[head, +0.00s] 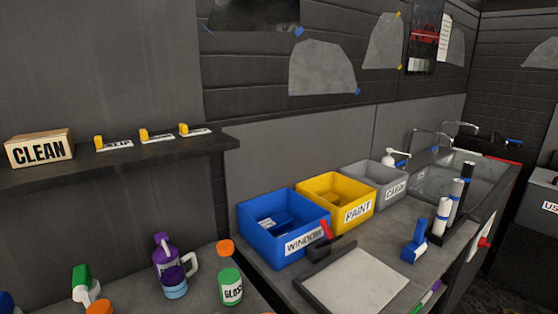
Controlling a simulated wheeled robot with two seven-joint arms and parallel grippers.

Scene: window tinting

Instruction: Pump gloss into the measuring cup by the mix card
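A green bottle labelled GLOSS (231,289) with an orange top (225,247) stands upright on the grey counter at the bottom middle. Left of it is a purple bottle (166,255) with a purple nozzle. A white handle (192,262) and a light blue base (175,291) show at the same spot; I cannot tell whether these belong to a separate measuring cup. I cannot make out which card is the mix card. Neither of my grippers is in view.
Blue (258,245), yellow (328,190) and grey (368,171) bins line the wall. A pale board (352,281) lies in front. A green-topped bottle (82,282) is at the lower left. A shelf (150,154) holds a CLEAN box (39,149) and small cards (160,136).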

